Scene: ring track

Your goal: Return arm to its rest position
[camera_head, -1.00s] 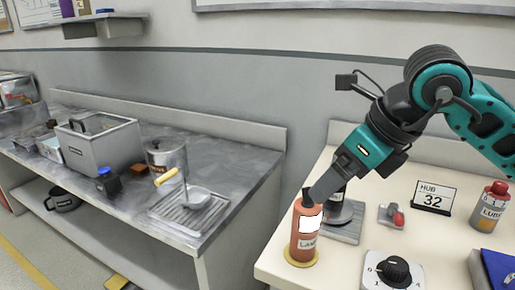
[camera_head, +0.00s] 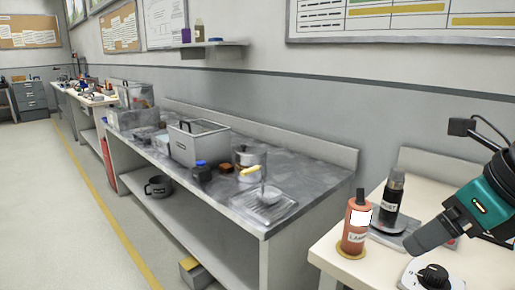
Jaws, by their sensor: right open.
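My right arm comes in from the right edge in the head view, teal and dark grey. Its gripper (camera_head: 428,238) is over the cream table (camera_head: 330,240), to the right of the orange-red bottle (camera_head: 356,226) and apart from it. The gripper holds nothing that I can see. My left gripper is not in view.
A white dial box (camera_head: 430,274) sits at the front. The grey bench (camera_head: 215,195) on the left holds a grey bin (camera_head: 198,146) and a pot. The floor at left is clear.

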